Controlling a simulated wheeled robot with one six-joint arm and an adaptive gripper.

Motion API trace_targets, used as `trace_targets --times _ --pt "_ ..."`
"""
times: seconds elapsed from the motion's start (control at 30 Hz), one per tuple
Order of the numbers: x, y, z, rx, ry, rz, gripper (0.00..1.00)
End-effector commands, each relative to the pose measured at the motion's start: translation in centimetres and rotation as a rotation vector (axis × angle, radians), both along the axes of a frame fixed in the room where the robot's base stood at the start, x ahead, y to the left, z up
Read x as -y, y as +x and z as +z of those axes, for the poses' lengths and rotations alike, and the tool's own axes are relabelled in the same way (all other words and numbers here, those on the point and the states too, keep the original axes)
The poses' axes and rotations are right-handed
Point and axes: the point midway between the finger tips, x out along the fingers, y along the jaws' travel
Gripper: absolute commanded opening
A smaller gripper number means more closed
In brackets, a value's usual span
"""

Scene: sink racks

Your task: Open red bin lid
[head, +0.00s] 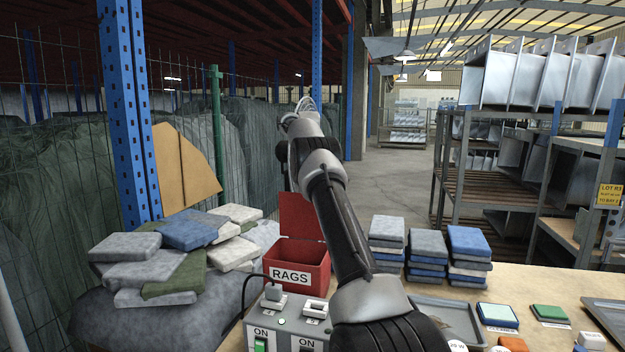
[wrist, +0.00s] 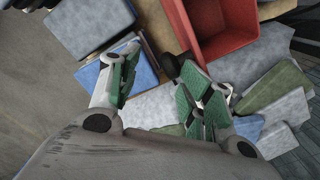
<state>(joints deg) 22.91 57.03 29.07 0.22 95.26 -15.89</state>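The red bin (head: 300,268), labelled RAGS, stands on the table left of my arm in the head view. Its red lid (head: 300,217) stands upright at the back, so the bin is open. In the wrist view the red bin (wrist: 228,48) shows at the top, with its inside visible. My gripper (wrist: 152,62) has its two green-padded fingers spread wide with nothing between them. It lies below and left of the bin in that view, apparently above it. In the head view my gripper (head: 303,110) is raised at the far end of the arm; its fingers are unclear there.
A grey switch box (head: 283,322) sits in front of the bin. Several folded-cloth stacks (head: 428,245) stand right of my arm. A heap of folded cloths (head: 150,262) lies left of the bin. A blue post (head: 128,110) and wire fence rise at the left.

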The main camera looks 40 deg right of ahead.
Motion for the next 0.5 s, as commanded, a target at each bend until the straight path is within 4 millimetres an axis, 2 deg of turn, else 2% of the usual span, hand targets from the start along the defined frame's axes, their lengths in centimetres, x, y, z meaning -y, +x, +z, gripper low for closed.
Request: trace_targets --times 0.03,0.07,0.5 --pt "0.6 0.0 2.8 0.035 -0.020 -0.005 0.49" --pt "0.8 -0.1 3.5 0.036 -0.021 -0.006 0.49" --pt "1.0 -0.8 5.3 0.026 -0.022 -0.007 0.49"
